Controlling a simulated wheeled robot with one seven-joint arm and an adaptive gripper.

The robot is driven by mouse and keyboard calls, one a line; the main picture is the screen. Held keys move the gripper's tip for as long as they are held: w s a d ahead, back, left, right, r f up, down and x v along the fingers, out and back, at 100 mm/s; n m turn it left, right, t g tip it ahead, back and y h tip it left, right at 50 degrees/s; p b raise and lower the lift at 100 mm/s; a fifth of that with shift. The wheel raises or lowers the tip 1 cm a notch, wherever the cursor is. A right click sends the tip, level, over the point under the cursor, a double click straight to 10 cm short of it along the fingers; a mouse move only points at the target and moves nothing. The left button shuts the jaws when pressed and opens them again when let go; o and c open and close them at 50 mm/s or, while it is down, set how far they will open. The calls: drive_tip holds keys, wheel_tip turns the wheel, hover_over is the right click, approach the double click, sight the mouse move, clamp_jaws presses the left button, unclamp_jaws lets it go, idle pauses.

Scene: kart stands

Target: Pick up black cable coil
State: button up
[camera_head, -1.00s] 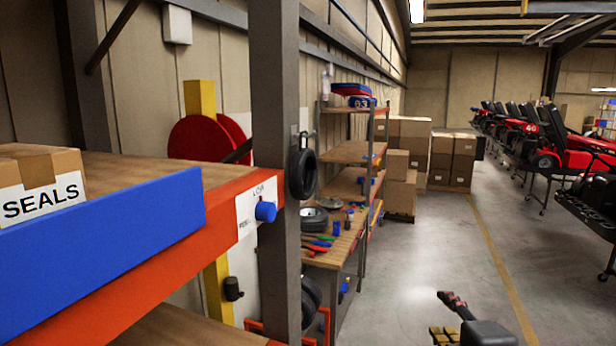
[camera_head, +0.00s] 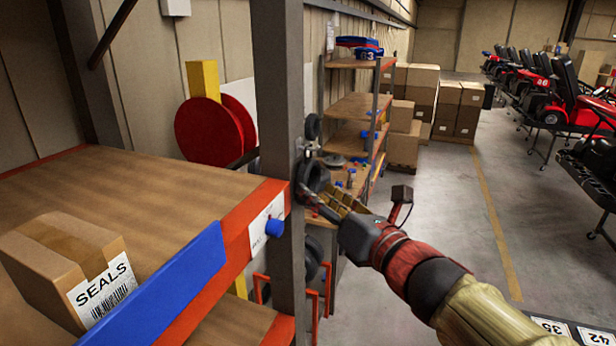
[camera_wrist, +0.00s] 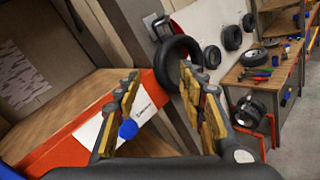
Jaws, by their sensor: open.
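The black cable coil (camera_head: 318,176) hangs as a ring on a hook on the grey post in the head view. In the wrist view the coil (camera_wrist: 166,50) hangs ahead of my gripper (camera_wrist: 159,72). The left part of the ring shows between the two fingertips, and the right finger overlaps its lower right part. My gripper (camera_head: 322,205) is open, with its yellow-padded fingers close to the coil in the head view. I cannot tell whether the fingers touch the coil. The fingers partly hide its lower edge.
The grey post (camera_head: 274,80) stands beside the coil. An orange-edged shelf (camera_head: 110,200) with a SEALS box (camera_head: 65,265) and blue knob (camera_head: 274,228) is at the left. A workbench (camera_head: 345,185) stands behind the coil. Open floor (camera_head: 430,190) lies to the right.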

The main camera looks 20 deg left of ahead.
sight(306, 183)
drive_tip(key=p+x, duration=0.2)
drive_tip(key=x, duration=0.2)
drive_tip(key=shift+w+d, duration=0.1)
drive_tip(key=shift+w, duration=0.2)
drive_tip(key=shift+w+a+f, duration=0.1)
drive_tip(key=shift+w+a, duration=0.25)
drive_tip(key=shift+s, duration=0.1)
drive_tip(key=shift+d, duration=0.1)
drive_tip(key=shift+c, duration=0.5)
clamp_jaws()
